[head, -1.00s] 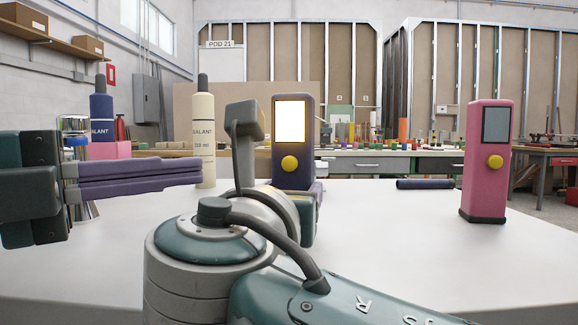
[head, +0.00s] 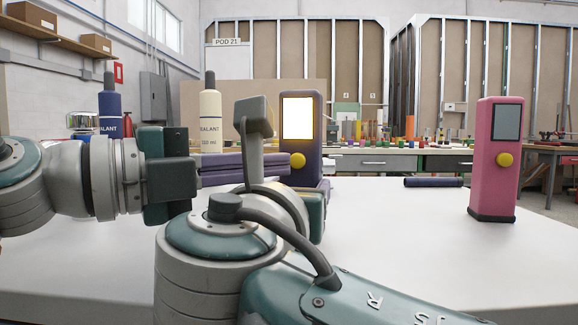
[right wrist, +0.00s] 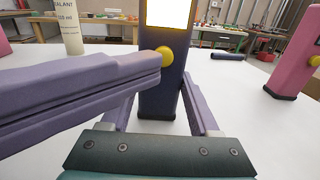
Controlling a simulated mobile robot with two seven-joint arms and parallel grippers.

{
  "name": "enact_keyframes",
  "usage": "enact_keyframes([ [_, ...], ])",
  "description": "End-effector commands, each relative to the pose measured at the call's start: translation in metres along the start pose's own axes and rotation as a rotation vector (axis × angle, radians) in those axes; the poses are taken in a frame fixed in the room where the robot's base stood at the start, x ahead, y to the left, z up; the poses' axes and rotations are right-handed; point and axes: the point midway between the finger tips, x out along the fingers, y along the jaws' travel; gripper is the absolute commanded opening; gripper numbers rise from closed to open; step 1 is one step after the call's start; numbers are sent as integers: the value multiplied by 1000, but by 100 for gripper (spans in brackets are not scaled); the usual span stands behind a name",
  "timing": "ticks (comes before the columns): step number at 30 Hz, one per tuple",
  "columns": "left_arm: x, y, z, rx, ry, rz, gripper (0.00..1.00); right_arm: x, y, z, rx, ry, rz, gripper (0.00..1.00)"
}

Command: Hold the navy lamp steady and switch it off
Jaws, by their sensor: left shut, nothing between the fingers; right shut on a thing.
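The navy lamp (head: 316,140) stands upright on the white table with its panel lit bright. Its round yellow button (head: 298,160) is below the panel and also shows in the right wrist view (right wrist: 165,54). My right gripper (right wrist: 161,108) is shut on the lamp's lower body, one finger on each side. In the head view my right wrist mostly hides that grip. My left gripper (head: 286,168) is shut and empty, its purple fingers pointing right. Their tips are close to the button, slightly low of it in the right wrist view. I cannot tell whether they touch it.
A pink lamp (head: 496,150) with a dark panel and yellow button stands at the right. A dark cylinder (head: 433,182) lies between the lamps. A cream sealant bottle (head: 210,105) and a navy sealant bottle (head: 109,112) stand behind my left arm. The table's right front is clear.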

Motion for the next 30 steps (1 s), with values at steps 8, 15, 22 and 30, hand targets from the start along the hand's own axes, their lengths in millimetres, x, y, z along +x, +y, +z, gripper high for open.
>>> enact_keyframes([
  [8, 13, 0, 0, 2, 1, 1, 0, 0, 0, 0, 0, -1, 0, 0],
  [15, 13, 0, 0, 2, 1, 1, 0, 0, 0, 0, 0, -1, 0, 0],
  [22, 25, -1, 12, 2, -1, 1, 0, 0, 0, 0, 0, 0, 1, 0],
  [30, 26, 0, 16, 4, -8, 1, 0, -1, 2, 0, 0, 0, 4, 0],
])
